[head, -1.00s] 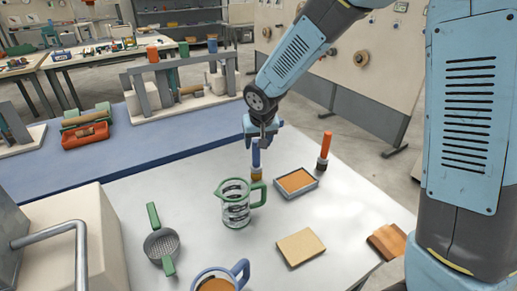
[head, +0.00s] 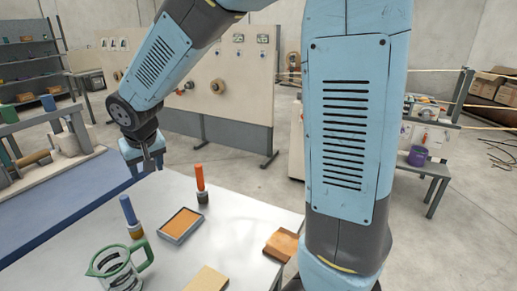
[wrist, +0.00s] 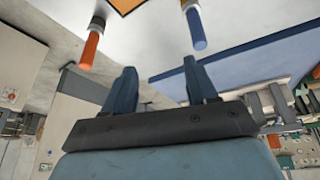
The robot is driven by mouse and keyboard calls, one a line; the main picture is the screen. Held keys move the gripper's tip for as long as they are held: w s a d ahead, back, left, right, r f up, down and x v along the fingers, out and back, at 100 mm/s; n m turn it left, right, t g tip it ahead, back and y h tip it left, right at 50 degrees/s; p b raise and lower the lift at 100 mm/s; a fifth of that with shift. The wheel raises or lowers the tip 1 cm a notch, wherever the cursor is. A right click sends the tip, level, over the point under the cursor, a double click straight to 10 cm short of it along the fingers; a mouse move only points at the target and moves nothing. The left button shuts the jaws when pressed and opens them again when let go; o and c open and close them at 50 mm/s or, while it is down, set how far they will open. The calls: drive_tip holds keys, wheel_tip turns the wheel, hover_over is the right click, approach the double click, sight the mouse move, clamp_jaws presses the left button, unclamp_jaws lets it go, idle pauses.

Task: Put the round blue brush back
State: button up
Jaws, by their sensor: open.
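The round blue brush (head: 130,215) has a blue handle and a tan and pale lower end. It stands upright on the pale tabletop (head: 240,225), handle up, behind the glass jug and left of the orange-filled tray. In the wrist view the brush (wrist: 195,28) shows at the top, beyond my fingers. My gripper (head: 147,172) is open and empty, above and behind the brush, apart from it. Its two spread fingers (wrist: 162,78) show in the wrist view with nothing between them. A similar orange-handled brush (head: 201,183) stands farther right on the table.
The green-rimmed jug (head: 103,262) stands just in front of the blue brush. A shallow tray with orange content (head: 181,225), a tan block (head: 207,281) and a brown wooden piece (head: 283,244) lie to the right. A blue strip (head: 70,220) edges the table at left.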

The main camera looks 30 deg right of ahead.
drive_tip(key=s+d+r+m+h, duration=0.1)
drive_tip(key=s+d+r, duration=0.3)
drive_tip(key=d, duration=0.3)
drive_tip(key=s+d+r+m, duration=0.1)
drive_tip(key=s+d+r, duration=0.3)
drive_tip(key=d, duration=0.3)
drive_tip(key=s+d+r+m, duration=0.1)
drive_tip(key=s+d+r, duration=0.1)
drive_tip(key=s+d, duration=0.7)
drive_tip(key=s, duration=0.4)
drive_tip(key=shift+d+t, duration=0.3)
drive_tip(key=shift+t, duration=0.1)
